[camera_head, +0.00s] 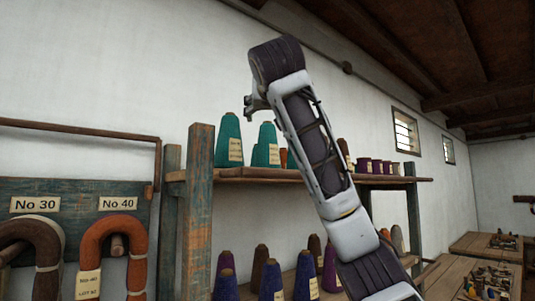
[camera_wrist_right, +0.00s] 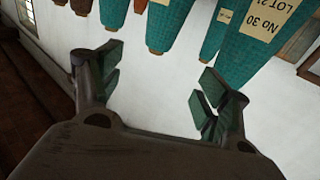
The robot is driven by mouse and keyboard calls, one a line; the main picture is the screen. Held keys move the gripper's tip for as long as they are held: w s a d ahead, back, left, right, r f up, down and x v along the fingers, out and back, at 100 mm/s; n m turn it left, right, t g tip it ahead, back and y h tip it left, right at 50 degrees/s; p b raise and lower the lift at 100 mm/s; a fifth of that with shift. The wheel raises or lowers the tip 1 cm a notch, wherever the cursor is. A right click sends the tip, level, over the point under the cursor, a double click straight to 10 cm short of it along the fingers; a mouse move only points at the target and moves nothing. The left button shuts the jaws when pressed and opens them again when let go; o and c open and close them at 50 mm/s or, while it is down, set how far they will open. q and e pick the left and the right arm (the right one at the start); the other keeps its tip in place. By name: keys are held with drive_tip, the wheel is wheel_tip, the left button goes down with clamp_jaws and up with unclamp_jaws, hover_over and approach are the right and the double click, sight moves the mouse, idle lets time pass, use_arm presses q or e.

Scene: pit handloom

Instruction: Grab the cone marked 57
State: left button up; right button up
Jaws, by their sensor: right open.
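No cone with a readable 57 shows; most labels are too small to read. Teal cones (camera_head: 229,143) stand upright on the upper shelf (camera_head: 245,175) with pale labels. In the right wrist view they appear upside down along the top, and one teal cone (camera_wrist_right: 243,45) has a label reading No 30. My right gripper (camera_wrist_right: 160,82) is open and empty, with bare white wall between its fingers and the cones apart from it. In the head view my right arm rises across the shelf, and its gripper is partly hidden at the top. My left gripper is out of view.
Purple cones (camera_head: 376,167) stand farther along the upper shelf, partly behind my arm. Blue and purple cones (camera_head: 271,281) stand on a lower level. A wooden post (camera_head: 198,210) bounds the shelf at left. Yarn hanks (camera_head: 117,230) hang beside it. Wooden tables (camera_head: 465,272) stand at right.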

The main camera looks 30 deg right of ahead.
sight(268, 125)
drive_tip(key=p+x, duration=0.2)
drive_tip(key=x, duration=0.5)
drive_tip(key=shift+w+d+f, duration=0.1)
drive_tip(key=shift+w+d, duration=0.15)
drive_tip(key=shift+w, duration=0.1)
drive_tip(key=shift+w+d+p, duration=0.25)
drive_tip(key=shift+w+p, duration=0.1)
drive_tip(key=shift+w, duration=0.15)
drive_tip(key=shift+d+p+x, duration=0.2)
drive_tip(key=shift+p+x, duration=0.6)
drive_tip(key=shift+x, duration=0.4)
drive_tip(key=shift+f+p+x, duration=0.15)
drive_tip(key=shift+p+x, duration=0.15)
drive_tip(key=shift+x, duration=0.35)
drive_tip(key=shift+f+p+x, duration=0.15)
drive_tip(key=shift+p+x, duration=0.1)
drive_tip(key=shift+x, duration=0.35)
drive_tip(key=shift+c, duration=0.3)
drive_tip(key=c, duration=1.5)
